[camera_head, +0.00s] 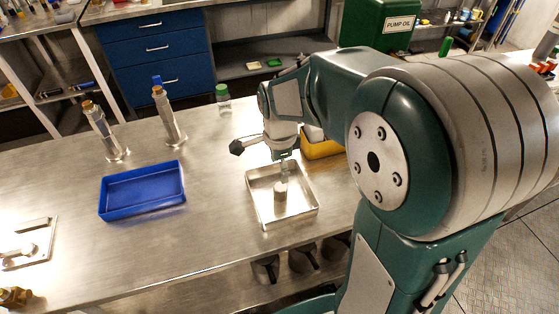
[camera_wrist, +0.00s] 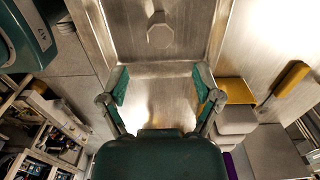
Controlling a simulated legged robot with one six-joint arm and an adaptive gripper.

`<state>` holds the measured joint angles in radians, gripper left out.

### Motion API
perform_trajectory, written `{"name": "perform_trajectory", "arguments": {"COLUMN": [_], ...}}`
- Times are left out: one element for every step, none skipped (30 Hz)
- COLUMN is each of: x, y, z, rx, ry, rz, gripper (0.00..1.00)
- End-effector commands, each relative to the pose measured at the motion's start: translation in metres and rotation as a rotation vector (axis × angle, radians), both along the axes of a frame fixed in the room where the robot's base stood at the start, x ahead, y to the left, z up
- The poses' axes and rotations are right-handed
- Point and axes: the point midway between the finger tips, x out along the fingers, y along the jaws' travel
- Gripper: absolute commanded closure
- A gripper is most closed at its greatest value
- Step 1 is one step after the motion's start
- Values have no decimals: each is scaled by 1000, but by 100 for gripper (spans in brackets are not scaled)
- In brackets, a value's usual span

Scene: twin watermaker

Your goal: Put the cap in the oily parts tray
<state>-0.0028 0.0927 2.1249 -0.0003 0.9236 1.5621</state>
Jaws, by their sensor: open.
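A small grey metal piece, which looks like the cap (camera_head: 281,188), sits inside a shallow square steel tray (camera_head: 309,209) on the bench. In the wrist view the cap (camera_wrist: 160,36) shows a many-sided outline near the top, on the bare floor of the steel tray (camera_wrist: 185,60). No label shows which tray is the oily parts one. My gripper (camera_wrist: 160,88) is open, with its two green-padded fingers apart and nothing between them. In the head view my gripper (camera_head: 284,158) hangs over the tray's far part, partly hidden by my wrist.
An empty blue tray (camera_head: 143,190) lies to the left. Two upright metal fittings (camera_head: 168,115) (camera_head: 106,133) stand behind it, near a green-capped bottle (camera_head: 223,98). A yellow bin (camera_head: 322,149) stands right behind the steel tray. The bench between the trays is clear.

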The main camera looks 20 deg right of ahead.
Motion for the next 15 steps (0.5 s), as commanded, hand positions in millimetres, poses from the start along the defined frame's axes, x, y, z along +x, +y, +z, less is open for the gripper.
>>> {"name": "perform_trajectory", "arguments": {"x": [1,1,1,0,0,0,-2,-3,-7,-10,-15,-21,-27,-33,-42], "y": [0,0,0,0,0,0,0,0,0,0,0,0,0,0,0], "z": [7,11,14,16,18,20,22,25,30,35,39,47,53,60,67], "rx": [0,0,0,0,0,0,0,0,-1,-2,-4,-9,-14,-20,-31], "ry": [-3,-3,-2,-2,-1,-2,-6,-13,-26,-39,-54,-79,-98,-118,-144], "rz": [0,0,0,0,1,6,16,33,69,107,152,224,284,346,430], "gripper": [18,18,18,18,18,18,18,18,18,18,18,18,18,18,18]}}
